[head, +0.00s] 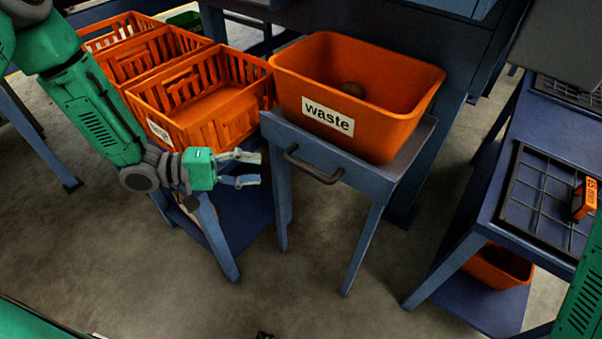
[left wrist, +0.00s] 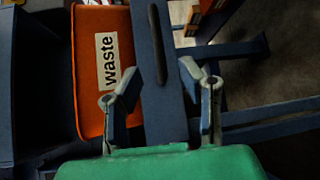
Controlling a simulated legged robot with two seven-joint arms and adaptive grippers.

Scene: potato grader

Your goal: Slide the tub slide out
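The orange tub marked "waste" (head: 355,85) sits on the blue slide (head: 290,132), a small stand-like frame with a dark bar handle (head: 314,166) on its front. The tub (left wrist: 105,75) shows at the left there. My right gripper is not in view.
Orange slatted crates (head: 205,95) stand on a blue rack at the left, close to my left arm. A blue table (head: 545,200) with a grid and a small orange device (head: 584,198) is at the right, above another orange bin (head: 497,265). The floor in front is clear.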

